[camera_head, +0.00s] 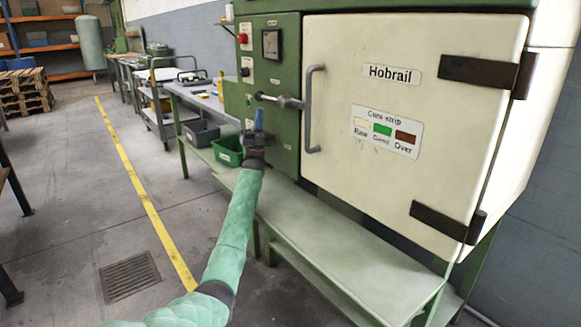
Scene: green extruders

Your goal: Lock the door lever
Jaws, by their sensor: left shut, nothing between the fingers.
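The cream oven door (430,130), labelled "Hobrail", looks closed against the green cabinet, with its hinges on the right. A grey vertical handle (311,110) is on its left side. The metal door lever (282,101) lies roughly level beside the handle, its dark knob end pointing left. My left gripper (259,120) is just below the lever's knob end, with blue fingertips pointing up. It is shut and holds nothing. I cannot tell whether it touches the lever. My right gripper is out of view.
The green control panel (270,70) carries a red button and a gauge. A pale green bench (330,235) runs below the oven. A green bin (228,151) and a grey bin (201,133) sit on a shelf behind my gripper.

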